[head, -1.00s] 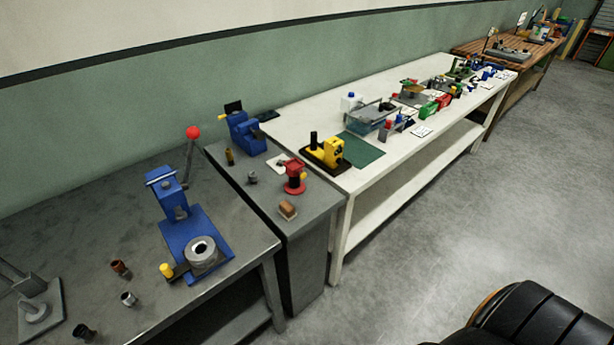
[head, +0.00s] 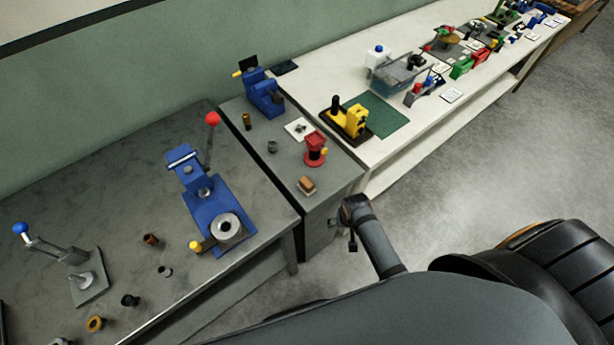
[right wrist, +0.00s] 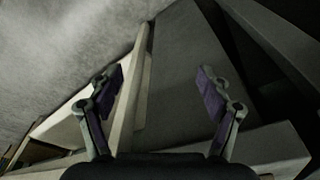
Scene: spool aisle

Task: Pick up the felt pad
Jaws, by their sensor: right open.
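A small tan-brown block (head: 307,185) lies on the front edge of the narrow grey stand in the head view; it may be the felt pad, but I cannot tell for sure. My right gripper (head: 350,222) is in the head view, off the stand's front right corner, to the right of and lower in the picture than the block, and apart from it. In the right wrist view my right gripper (right wrist: 158,82) is open with nothing between its fingers. No pad shows in that view. My left gripper is not in view.
The grey stand (head: 285,215) also holds a red device (head: 315,148), a blue device (head: 264,94) and small parts. A dark bench (head: 120,190) with a blue press (head: 215,215) stands left. A white table (head: 400,145) with a green mat (head: 378,112) stands right. Floor is open at right.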

